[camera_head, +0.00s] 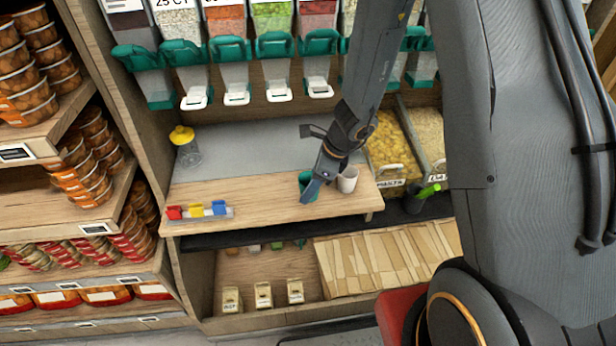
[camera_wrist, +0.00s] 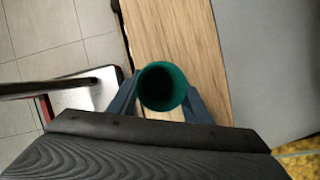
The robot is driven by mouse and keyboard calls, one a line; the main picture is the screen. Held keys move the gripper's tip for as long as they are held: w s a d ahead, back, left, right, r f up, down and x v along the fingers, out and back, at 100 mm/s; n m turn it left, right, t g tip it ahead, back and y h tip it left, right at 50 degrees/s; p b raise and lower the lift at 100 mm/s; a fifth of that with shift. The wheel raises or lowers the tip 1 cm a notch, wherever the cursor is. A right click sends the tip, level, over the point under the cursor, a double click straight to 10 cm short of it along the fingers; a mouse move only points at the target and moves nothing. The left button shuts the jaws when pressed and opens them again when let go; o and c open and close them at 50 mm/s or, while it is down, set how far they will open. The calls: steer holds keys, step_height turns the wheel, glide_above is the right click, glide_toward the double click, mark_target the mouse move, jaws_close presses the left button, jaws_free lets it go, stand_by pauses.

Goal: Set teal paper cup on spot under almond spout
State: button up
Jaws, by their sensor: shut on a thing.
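The teal paper cup (camera_head: 305,181) is between the fingers of my gripper (camera_head: 312,187), over the front part of the wooden counter (camera_head: 262,203). My gripper is shut on it. In the wrist view the cup (camera_wrist: 162,68) shows its open mouth, dark inside, with a finger on either side. I cannot tell whether its base touches the wood. Above the back of the counter hangs a row of teal-topped dispensers with white spouts (camera_head: 279,95). Their contents look whitish, orange, green and reddish. I cannot tell which is the almond spout; my arm hides part of the row.
A white cup (camera_head: 348,180) stands close right of the teal cup. A yellow-lidded jar (camera_head: 186,147) stands at the back left, and coloured clips (camera_head: 197,210) lie at the front left. The grey back strip (camera_head: 245,142) under the spouts is mostly clear. Pasta bins (camera_head: 393,155) are at right.

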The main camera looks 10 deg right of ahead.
mark_target(307, 182)
steer(key=w+p, duration=0.1)
steer(key=w, duration=0.4)
steer(key=shift+p, duration=0.4)
steer(key=shift+f, duration=1.75)
steer(key=shift+f, duration=0.25)
steer(key=o, duration=1)
steer(key=shift+r, duration=0.1)
